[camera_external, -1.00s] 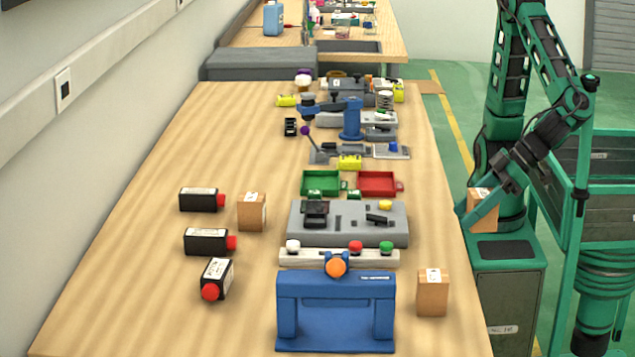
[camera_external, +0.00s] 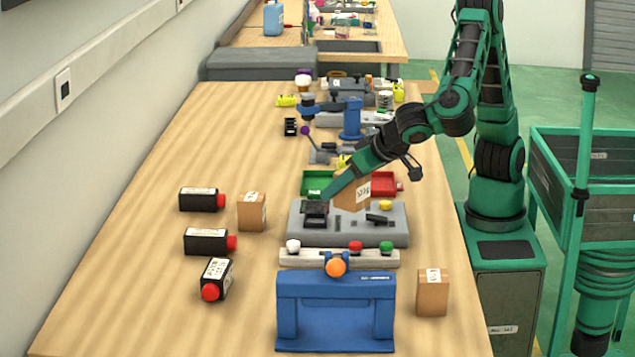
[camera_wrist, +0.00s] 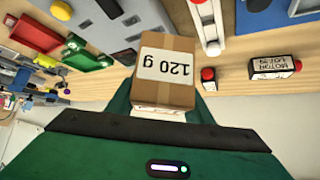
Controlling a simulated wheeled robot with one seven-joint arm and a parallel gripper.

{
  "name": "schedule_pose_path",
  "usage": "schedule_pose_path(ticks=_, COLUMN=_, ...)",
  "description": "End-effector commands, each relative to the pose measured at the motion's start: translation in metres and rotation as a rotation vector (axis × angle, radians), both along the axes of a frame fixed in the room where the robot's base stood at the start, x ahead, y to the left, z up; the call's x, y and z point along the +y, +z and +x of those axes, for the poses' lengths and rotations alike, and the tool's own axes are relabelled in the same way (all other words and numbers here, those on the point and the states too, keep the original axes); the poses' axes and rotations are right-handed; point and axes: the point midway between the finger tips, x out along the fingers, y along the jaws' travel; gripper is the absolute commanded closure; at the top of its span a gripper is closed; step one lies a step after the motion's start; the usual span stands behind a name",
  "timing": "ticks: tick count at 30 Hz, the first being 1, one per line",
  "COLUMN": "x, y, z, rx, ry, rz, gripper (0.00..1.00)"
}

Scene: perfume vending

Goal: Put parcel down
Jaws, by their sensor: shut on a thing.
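The parcel is a small brown cardboard box (camera_external: 352,190) with a white label. In the wrist view the held parcel (camera_wrist: 166,74) shows a label reading "120 g". My gripper (camera_external: 340,190) is shut on it and holds it over the grey device plate in the middle of the table. In the external view my gripper's green finger covers part of the parcel's left side. Two similar parcels stand on the table: one at left (camera_external: 251,212) beside the black bottles, one at front right (camera_external: 432,292) next to the blue press.
The grey device plate (camera_external: 375,234) lies below my gripper, with red and green trays (camera_external: 318,184) behind it. A button bar (camera_external: 322,258) and a blue press (camera_external: 335,315) stand in front. Several black red-capped bottles (camera_external: 205,242) lie at left. The table's left side is mostly clear.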

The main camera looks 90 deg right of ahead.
Motion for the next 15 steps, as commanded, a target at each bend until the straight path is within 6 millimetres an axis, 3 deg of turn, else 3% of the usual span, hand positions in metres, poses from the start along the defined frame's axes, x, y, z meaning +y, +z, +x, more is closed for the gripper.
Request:
schedule_pose_path(ticks=1, x=-0.015, y=0.0, z=0.017, rx=0.0, ry=-0.047, rz=0.0, gripper=0.78)
schedule_pose_path(ticks=6, x=-0.066, y=-0.001, z=0.063, rx=0.0, ry=-0.183, rz=0.0, gripper=0.78)
schedule_pose_path(ticks=15, x=-0.17, y=-0.002, z=0.129, rx=-0.001, ry=-0.42, rz=0.0, gripper=0.78)
